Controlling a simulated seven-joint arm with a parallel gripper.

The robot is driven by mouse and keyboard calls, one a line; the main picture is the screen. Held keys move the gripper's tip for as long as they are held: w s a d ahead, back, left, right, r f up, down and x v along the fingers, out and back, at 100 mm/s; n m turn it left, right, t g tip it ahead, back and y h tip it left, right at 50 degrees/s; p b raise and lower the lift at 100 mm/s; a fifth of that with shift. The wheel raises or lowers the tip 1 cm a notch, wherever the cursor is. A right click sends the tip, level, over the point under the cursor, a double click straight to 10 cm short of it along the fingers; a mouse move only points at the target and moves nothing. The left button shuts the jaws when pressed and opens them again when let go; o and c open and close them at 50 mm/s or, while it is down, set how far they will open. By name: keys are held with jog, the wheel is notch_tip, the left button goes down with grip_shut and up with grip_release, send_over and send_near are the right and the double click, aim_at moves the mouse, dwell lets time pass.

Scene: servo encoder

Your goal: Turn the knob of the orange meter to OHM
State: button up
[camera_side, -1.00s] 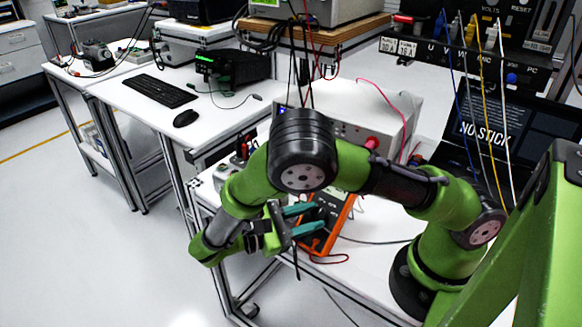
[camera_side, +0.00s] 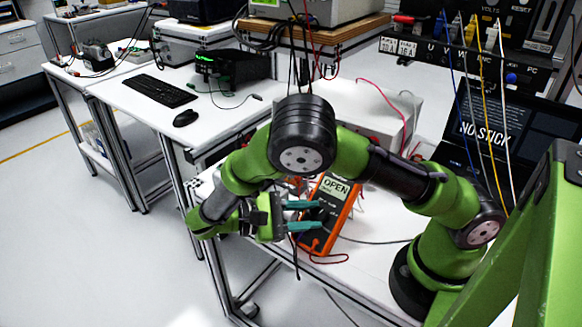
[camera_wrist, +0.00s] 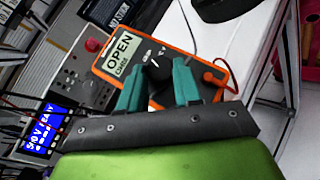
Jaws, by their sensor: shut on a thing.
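The orange meter (camera_side: 345,216) leans on the white bench, its face toward my gripper. Its screen (camera_wrist: 122,54) reads OPEN in large letters, with a smaller line below that looks like OHMS; OPEN also shows in the side view. The dark knob (camera_wrist: 157,70) sits on the meter's black face, between the teal fingertips of my gripper (camera_wrist: 157,82). My gripper is shut on the knob, one finger on each side. In the side view, the two fingers of my gripper (camera_side: 312,214) reach across the meter's face, and the knob is hard to make out there.
A red lead (camera_side: 330,260) and a black lead hang by the meter's lower end. A white box (camera_side: 370,105) stands behind it. A blue-lit display (camera_wrist: 42,127) is at the left of the wrist view. Open floor lies left of the bench.

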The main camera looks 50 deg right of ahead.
jog(key=o, duration=1)
jog(key=shift+o, duration=0.2)
jog(key=v, duration=0.7)
jog(key=shift+w+a, duration=0.2)
notch_tip(320, 180, up, 16)
jog(key=m+t+y, duration=0.7)
jog(key=t+y, duration=0.7)
jog(key=t, duration=0.4)
send_over(327, 215)
jog(key=shift+a+r, duration=0.1)
jog(key=shift+r, duration=0.15)
